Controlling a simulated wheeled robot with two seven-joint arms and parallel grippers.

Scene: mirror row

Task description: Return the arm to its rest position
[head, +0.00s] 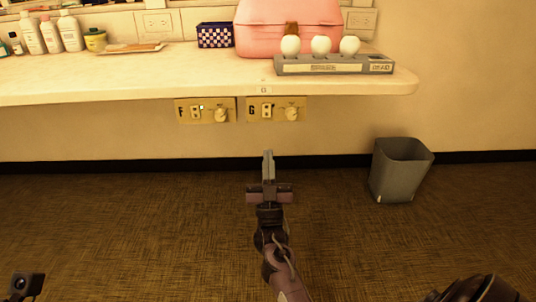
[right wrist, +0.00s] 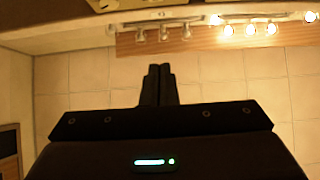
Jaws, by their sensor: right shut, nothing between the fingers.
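My right gripper (head: 268,165) is in the middle of the head view, with its arm coming up from the bottom edge. Its two fingers are together and hold nothing. It is in front of the wall below the counter, apart from everything around it. In the right wrist view its closed fingers (right wrist: 158,80) point up the picture toward a tiled wall and a lamp bar. My left gripper does not show clearly; only a small dark part is at the lower left corner of the head view.
The counter (head: 120,82) holds bottles, a pink case (head: 288,22) and a grey rack (head: 335,65) with three white bulbs. Panels F (head: 205,111) and G (head: 277,109) are below it. A grey bin (head: 400,170) stands right. Lit bulbs (right wrist: 250,30) show in the wrist view.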

